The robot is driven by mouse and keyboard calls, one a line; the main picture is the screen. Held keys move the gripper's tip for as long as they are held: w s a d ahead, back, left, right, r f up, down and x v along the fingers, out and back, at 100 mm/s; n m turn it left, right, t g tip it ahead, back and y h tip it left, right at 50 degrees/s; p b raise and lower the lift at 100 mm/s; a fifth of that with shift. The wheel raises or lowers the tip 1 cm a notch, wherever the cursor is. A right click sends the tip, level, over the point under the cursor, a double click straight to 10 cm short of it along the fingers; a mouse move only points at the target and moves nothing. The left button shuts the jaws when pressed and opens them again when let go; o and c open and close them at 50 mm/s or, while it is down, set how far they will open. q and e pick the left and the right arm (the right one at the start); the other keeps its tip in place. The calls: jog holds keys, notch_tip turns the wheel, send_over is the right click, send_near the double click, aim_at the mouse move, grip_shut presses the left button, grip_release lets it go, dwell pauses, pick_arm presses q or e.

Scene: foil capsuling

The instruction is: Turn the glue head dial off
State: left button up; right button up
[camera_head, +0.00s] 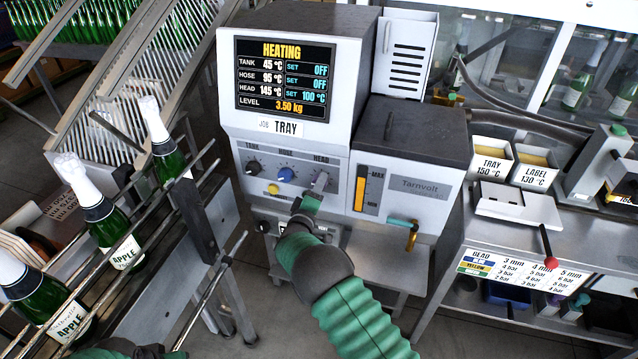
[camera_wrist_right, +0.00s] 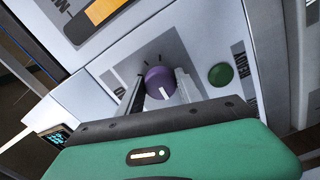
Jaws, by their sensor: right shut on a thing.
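The glue machine (camera_head: 290,150) stands in the middle of the head view. Its screen (camera_head: 284,80) reads HEATING, with tank and hose set OFF and head set 100 °C. Below the screen are a dark tank dial (camera_head: 253,167), a blue hose dial (camera_head: 286,174) and the head dial (camera_head: 320,181) at the right. In the wrist view the head dial is a purple knob (camera_wrist_right: 160,83) with a white pointer line. My right gripper (camera_head: 314,190) is shut on this knob, one finger on each side. My left gripper's fingers are not visible.
A yellow button (camera_head: 273,188) sits below the dials. A green button (camera_wrist_right: 220,74) shows beside the knob in the wrist view. Bottles (camera_head: 105,216) stand on the conveyor at the left. A bench with tray and label boxes (camera_head: 492,160) is at the right.

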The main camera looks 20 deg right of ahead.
jog(key=shift+a+n+p, duration=0.15)
jog(key=shift+n+p, duration=0.45)
jog(key=shift+n, duration=2.7)
jog(key=o, duration=1.4)
jog(key=shift+w+f, duration=0.1)
jog(key=shift+w, duration=0.1)
jog(key=shift+c, duration=0.2)
jog(key=shift+s, duration=0.1)
